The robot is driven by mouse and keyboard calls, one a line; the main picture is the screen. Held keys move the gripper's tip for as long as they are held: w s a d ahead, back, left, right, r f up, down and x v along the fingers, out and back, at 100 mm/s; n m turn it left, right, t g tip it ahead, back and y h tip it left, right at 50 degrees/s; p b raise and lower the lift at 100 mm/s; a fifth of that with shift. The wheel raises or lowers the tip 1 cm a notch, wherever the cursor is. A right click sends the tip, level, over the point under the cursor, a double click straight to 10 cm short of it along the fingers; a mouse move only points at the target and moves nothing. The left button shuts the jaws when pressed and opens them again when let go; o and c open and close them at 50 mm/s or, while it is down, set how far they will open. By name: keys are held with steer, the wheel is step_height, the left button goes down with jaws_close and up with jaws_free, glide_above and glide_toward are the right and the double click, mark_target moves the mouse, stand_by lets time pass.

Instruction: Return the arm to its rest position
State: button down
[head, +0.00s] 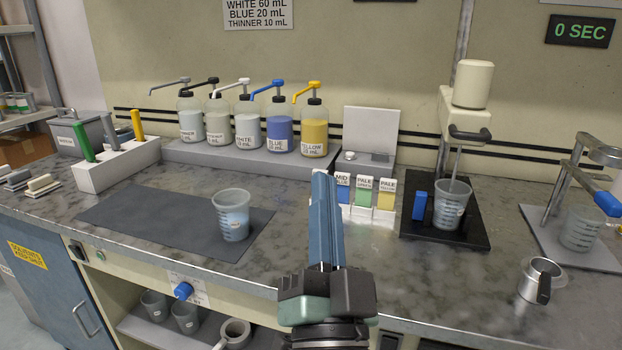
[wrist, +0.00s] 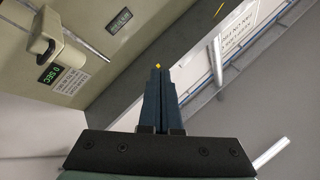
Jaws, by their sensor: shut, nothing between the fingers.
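My gripper (head: 322,180) is raised in front of the counter in the head view, with its blue-grey fingers pointing up. The fingers are shut together with nothing between them. In the wrist view my gripper (wrist: 159,70) also shows its fingers closed side by side, pointing toward the upper wall and ceiling area. The gripper covers part of the counter and of the sample card stand (head: 366,213) behind it in the head view.
A cup (head: 232,222) stands on the dark mat (head: 130,215) to the left. Pump bottles (head: 280,132) line the back. A mixer (head: 470,90) with a cup (head: 452,205) under it stands right. A metal mug (head: 538,280) is near the front right edge.

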steer(key=s+a+r+n+t, duration=0.15)
steer(key=s+r+n, duration=0.3)
steer(key=r, duration=0.55)
steer(key=s+r+n+t, duration=0.25)
steer(key=s+r, duration=0.25)
steer(key=r, duration=0.5)
step_height(320, 180, up, 18)
steer(key=p, duration=1.8)
steer(key=shift+w+g, duration=0.15)
steer(key=shift+g, duration=0.25)
